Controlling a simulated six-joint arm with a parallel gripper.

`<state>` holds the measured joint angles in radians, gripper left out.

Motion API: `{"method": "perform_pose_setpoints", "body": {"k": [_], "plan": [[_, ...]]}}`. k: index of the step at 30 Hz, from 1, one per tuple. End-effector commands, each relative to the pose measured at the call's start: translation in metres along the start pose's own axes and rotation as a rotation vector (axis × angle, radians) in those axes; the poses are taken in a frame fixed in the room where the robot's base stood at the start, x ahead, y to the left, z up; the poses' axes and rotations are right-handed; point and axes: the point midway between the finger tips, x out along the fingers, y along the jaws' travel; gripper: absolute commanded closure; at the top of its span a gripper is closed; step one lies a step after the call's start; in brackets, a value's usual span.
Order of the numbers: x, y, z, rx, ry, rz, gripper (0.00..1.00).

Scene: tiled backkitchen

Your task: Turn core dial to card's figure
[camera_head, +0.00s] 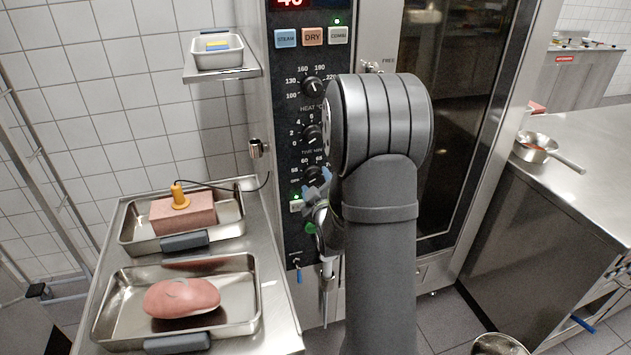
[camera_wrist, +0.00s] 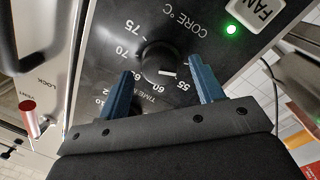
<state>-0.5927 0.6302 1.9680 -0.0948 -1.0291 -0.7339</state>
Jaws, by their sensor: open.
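The core dial (camera_wrist: 158,58) is a round black knob on the oven's dark panel, under the label CORE °C in the wrist view. Its white mark points toward the 55 side; 70 and 75 are readable, and figures near my fingers are partly covered. In the head view the core dial (camera_head: 313,171) is partly behind my gripper (camera_head: 318,186). In the wrist view my gripper (camera_wrist: 162,66) is open, its blue fingers on either side of the knob. I cannot tell whether they touch it. I cannot make out a card with a readable figure.
The heat dial (camera_head: 312,87) and time dial (camera_head: 312,135) sit above on the same panel. Left, a steel table holds a pan (camera_head: 127,235) with a pink block and orange probe (camera_head: 180,196), its cable running to the panel. A shelf (camera_head: 250,71) holds a small tub.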

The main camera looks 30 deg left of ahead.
Motion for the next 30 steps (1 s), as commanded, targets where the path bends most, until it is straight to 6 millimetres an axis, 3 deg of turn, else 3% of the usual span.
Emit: {"method": "perform_pose_setpoints", "body": {"k": [6, 14, 20, 30], "plan": [[0.015, 0.0, 0.0, 0.0, 0.001, 0.0, 0.39], [0.015, 0.0, 0.0, 0.001, 0.0, 0.0, 0.39], [0.015, 0.0, 0.0, 0.001, 0.0, 0.001, 0.78], [0.015, 0.002, -0.001, 0.033, -0.001, 0.002, 0.81]]}}
